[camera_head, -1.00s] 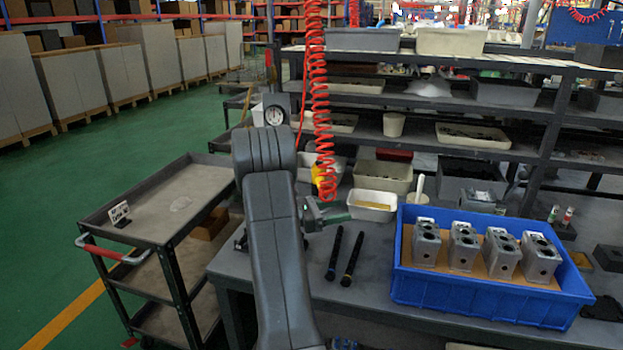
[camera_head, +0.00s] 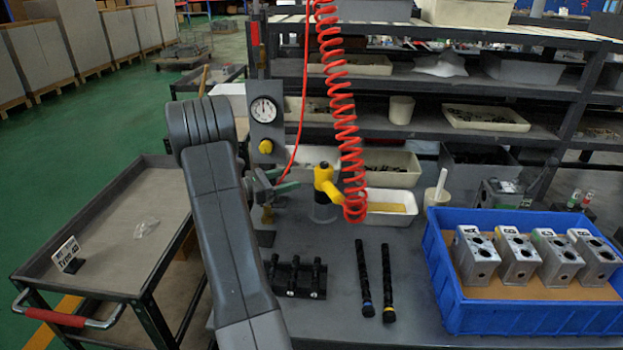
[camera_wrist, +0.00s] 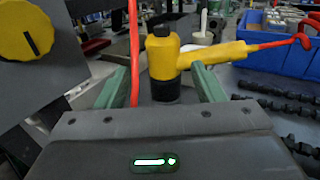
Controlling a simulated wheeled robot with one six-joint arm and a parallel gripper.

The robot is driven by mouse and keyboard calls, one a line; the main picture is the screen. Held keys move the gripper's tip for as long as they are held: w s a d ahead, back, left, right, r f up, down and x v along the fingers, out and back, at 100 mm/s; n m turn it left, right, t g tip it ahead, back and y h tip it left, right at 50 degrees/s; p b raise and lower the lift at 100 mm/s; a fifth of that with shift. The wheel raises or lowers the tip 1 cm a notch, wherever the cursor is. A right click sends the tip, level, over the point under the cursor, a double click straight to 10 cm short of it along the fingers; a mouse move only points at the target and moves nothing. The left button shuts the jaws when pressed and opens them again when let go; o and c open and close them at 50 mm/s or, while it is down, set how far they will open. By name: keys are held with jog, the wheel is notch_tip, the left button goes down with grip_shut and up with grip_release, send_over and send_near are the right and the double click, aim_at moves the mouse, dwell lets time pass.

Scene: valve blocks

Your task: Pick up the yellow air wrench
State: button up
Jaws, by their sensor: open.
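The yellow air wrench (camera_head: 325,181) stands upright in the head view, its dark lower body in a grey round holder (camera_head: 323,212) on the bench. In the wrist view the wrench (camera_wrist: 164,55) has a yellow head, a black body and a yellow handle pointing right to a red hose. My gripper (camera_head: 279,184) is just left of the wrench in the head view. In the wrist view its green fingers (camera_wrist: 163,84) are apart and empty. The wrench stands ahead, between their tips in the picture; the exact gap cannot be told.
A red coiled hose (camera_head: 343,110) hangs beside the wrench. A gauge panel with a yellow knob (camera_head: 265,147) stands behind my gripper; a large yellow knob (camera_wrist: 27,32) is near at left. A blue crate of metal blocks (camera_head: 470,318) is at right. Two black rods (camera_head: 387,285) lie in front.

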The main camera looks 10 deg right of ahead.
jog(key=p, duration=0.1)
send_near(329, 166)
jog(key=x, duration=0.2)
jog(key=f+x, duration=0.1)
jog(key=x, duration=0.1)
jog(key=shift+w+d, duration=0.1)
jog(key=shift+d, duration=0.3)
jog(key=shift+p+x, duration=0.8)
jog(key=shift+x, duration=1.9)
jog(key=shift+f, duration=0.15)
jog(key=c, duration=0.8)
jog(key=shift+c, duration=1.3)
